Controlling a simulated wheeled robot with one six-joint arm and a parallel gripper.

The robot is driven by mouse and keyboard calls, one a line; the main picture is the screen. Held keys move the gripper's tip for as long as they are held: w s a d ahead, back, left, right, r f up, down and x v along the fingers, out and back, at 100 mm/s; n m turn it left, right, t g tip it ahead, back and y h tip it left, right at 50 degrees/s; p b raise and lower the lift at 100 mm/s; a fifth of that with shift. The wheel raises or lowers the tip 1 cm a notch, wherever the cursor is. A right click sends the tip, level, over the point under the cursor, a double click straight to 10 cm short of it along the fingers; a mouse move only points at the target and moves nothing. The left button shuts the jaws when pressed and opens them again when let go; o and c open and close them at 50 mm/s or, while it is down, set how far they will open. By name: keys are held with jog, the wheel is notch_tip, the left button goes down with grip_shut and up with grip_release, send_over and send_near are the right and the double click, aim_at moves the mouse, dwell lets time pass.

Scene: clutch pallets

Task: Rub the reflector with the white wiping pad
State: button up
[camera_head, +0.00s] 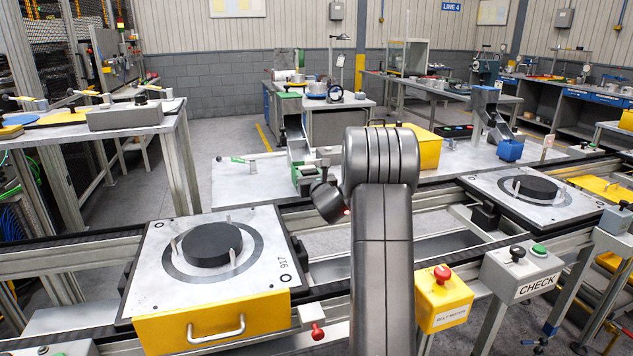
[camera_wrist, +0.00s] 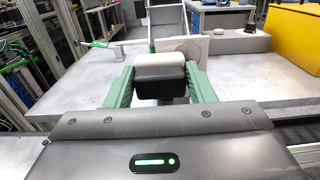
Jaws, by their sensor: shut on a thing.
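My gripper (camera_wrist: 166,82) has two green fingers, shut on the sides of a black block with a white top. This looks like the white wiping pad (camera_wrist: 165,59), its white face turned away from the wrist. Just beyond it in the wrist view stands a pale square plate (camera_wrist: 201,48) with a grey round mark, probably the reflector. The pad overlaps its lower left in the picture; I cannot tell whether they touch. In the head view my gripper (camera_head: 308,176) is small and partly hidden by my arm, over the grey table.
A grey chute (camera_head: 294,136) stands behind the gripper. A green-handled tool (camera_head: 237,160) lies left on the table (camera_head: 235,188). A yellow box (camera_head: 420,146) is to the right. Pallets with black discs (camera_head: 212,244) (camera_head: 535,187) sit on the conveyor in front.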

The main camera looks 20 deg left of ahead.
jog(key=shift+s+a+f, duration=0.1)
jog(key=shift+s+a, duration=0.1)
jog(key=shift+a, duration=0.1)
jog(key=shift+b, duration=0.4)
jog(key=shift+w+d+r+p, duration=0.2)
jog(key=shift+w+d+p, duration=0.35)
jog(key=shift+w+d, duration=0.55)
jog(key=w+d, duration=0.2)
jog(key=d, duration=0.1)
jog(key=shift+f, duration=0.15)
jog(key=shift+s, duration=0.1)
